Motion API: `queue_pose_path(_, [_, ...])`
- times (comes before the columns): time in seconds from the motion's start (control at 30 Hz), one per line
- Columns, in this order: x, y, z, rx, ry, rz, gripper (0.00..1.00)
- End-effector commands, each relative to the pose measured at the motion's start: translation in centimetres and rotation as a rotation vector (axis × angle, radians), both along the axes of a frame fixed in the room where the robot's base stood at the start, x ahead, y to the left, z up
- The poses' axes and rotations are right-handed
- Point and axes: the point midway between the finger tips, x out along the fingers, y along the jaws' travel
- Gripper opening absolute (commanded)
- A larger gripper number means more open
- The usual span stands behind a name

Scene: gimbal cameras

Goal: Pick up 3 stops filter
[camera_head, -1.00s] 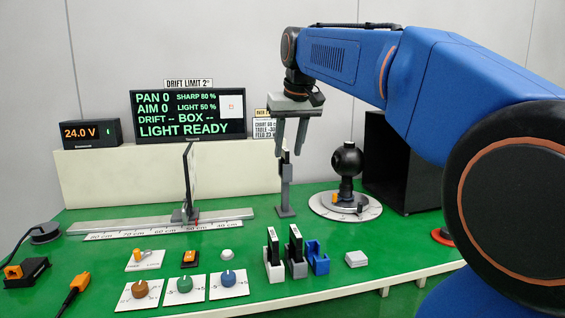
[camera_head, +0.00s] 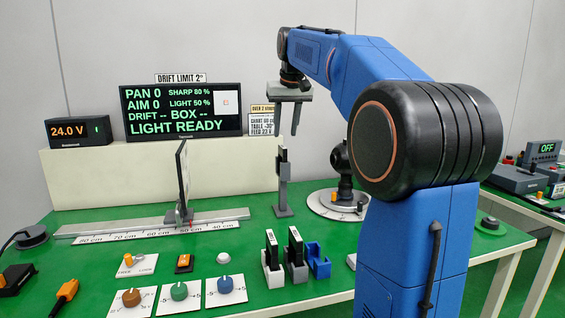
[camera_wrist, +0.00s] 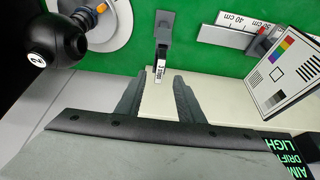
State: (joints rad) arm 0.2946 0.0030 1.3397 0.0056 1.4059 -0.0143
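A slim dark filter (camera_head: 283,156) stands upright at the top of a grey post in the middle of the table. In the wrist view this filter (camera_wrist: 160,71) has a white label, too small to read surely as 3 stops. Two more dark filters stand in a white holder (camera_head: 272,275) and a grey holder (camera_head: 297,272) at the front; their labels are unreadable. My gripper (camera_head: 286,132) is open and empty, pointing down above the post. In the wrist view its two fingers (camera_wrist: 158,82) lie either side of the filter's line, not touching it.
A blue holder (camera_head: 319,266) stands empty beside the filled ones. A chart on a rail (camera_head: 183,180) stands left of the post. A black ball-shaped device (camera_head: 342,158) on a round base stands right, partly behind my arm. Knobs and switches fill the front left.

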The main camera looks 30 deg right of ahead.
Motion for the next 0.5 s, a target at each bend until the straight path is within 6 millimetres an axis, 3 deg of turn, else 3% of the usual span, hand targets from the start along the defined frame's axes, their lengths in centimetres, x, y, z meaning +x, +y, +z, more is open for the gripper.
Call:
queue_pose_path(0.23, [1.4,-0.4,-3.7,0.001,0.002,0.0,0.34])
queue_pose_path(0.5, [2.0,-0.6,-5.1,0.0,0.001,0.0,0.34])
